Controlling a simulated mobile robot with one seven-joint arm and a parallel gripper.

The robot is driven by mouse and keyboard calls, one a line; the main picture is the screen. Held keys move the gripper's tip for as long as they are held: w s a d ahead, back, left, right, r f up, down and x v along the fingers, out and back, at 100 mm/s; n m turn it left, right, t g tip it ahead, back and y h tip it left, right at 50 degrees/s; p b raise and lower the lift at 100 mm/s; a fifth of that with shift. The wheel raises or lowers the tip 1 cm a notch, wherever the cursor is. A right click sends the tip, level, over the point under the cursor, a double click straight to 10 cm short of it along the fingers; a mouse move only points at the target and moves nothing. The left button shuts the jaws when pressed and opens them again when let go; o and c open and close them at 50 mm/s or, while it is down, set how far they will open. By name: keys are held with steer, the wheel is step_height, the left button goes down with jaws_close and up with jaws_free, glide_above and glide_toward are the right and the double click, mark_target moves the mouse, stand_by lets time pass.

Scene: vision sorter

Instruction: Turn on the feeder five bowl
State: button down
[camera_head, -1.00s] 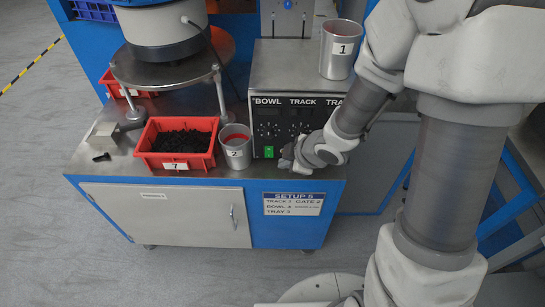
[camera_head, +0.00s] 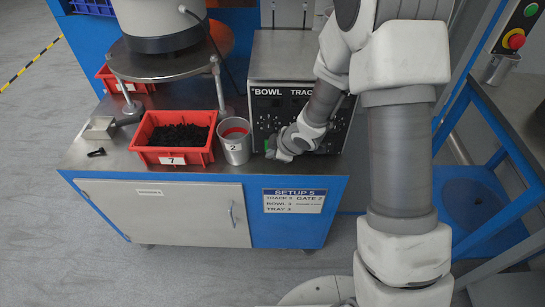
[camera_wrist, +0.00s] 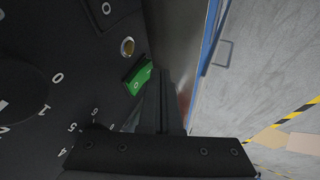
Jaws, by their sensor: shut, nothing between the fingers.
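The black control panel (camera_head: 262,107) carries the labels BOWL and TRACK and stands on the bench. My gripper (camera_head: 279,153) is shut and empty at the panel's lower left. In the wrist view my fingers (camera_wrist: 160,85) are close beside the green switch; I cannot tell whether they touch it.
A metal cup (camera_head: 235,148) marked 2 stands just left of my gripper. A red bin (camera_head: 172,158) marked 7 holds dark parts. The bowl feeder (camera_head: 165,65) stands behind. A setup sign (camera_head: 294,201) is on the bench front. A red button (camera_head: 516,41) is at the upper right.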

steer(key=shift+w, duration=0.15)
steer(key=shift+w+f, duration=0.1)
steer(key=shift+w, duration=0.1)
stand_by(0.3)
